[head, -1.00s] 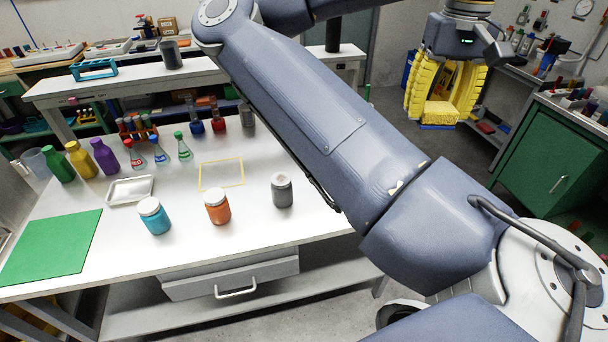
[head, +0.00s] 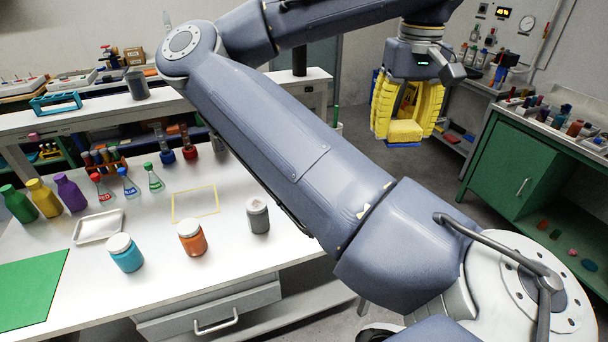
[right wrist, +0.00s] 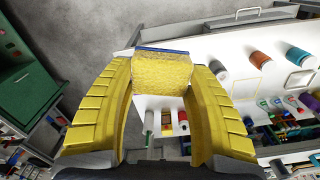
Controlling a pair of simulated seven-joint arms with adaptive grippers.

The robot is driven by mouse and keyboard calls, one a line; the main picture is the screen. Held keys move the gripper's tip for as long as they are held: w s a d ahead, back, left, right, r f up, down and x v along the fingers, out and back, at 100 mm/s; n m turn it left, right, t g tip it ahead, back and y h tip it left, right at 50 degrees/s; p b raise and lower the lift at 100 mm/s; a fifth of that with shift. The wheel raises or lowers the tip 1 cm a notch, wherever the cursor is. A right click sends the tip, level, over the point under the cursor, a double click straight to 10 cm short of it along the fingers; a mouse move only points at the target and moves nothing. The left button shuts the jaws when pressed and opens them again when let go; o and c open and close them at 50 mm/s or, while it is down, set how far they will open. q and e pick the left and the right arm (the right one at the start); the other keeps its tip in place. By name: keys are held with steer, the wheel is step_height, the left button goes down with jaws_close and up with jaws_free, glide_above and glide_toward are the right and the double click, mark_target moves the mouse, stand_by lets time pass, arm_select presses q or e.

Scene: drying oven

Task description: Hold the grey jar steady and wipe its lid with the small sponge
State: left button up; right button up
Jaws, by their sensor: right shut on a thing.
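The grey jar (head: 258,218) stands upright with its pale lid on, near the front of the white table. It also shows in the right wrist view (right wrist: 218,70). My right gripper (head: 405,122), with yellow segmented fingers, is shut on the small sponge (head: 404,132), well to the right of the jar and apart from it. The sponge is yellow with a blue layer and sits between the fingertips in the right wrist view (right wrist: 161,75). My left gripper is not in view.
An orange jar (head: 191,239) and a blue jar (head: 125,254) stand left of the grey jar. A yellow outline (head: 195,216) lies behind them. A green cabinet (head: 510,180) is at the right.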

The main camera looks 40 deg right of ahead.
steer(key=shift+f, duration=0.3)
steer(key=w+f+n, duration=0.2)
steer(key=w+f, duration=0.4)
steer(key=w, duration=0.4)
steer(key=w+f+n, duration=0.3)
steer(key=w+f, duration=0.3)
steer(key=w, duration=0.3)
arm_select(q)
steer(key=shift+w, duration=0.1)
arm_select(e)
steer(key=shift+w+a+f+m, duration=0.35)
steer(key=shift+w+a+f, duration=1.4)
steer(key=shift+w+f, duration=0.9)
steer(key=shift+w+a+f+m, duration=0.3)
steer(key=shift+w+a+f, duration=1.65)
steer(key=shift+w, duration=1.1)
steer(key=shift+w+a+f+m, duration=0.35)
steer(key=shift+w+a+f, duration=1.2)
steer(key=shift+w+f, duration=1.2)
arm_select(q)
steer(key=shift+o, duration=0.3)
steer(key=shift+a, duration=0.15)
arm_select(e)
steer(key=shift+w+r, duration=0.1)
steer(key=shift+r, duration=0.05)
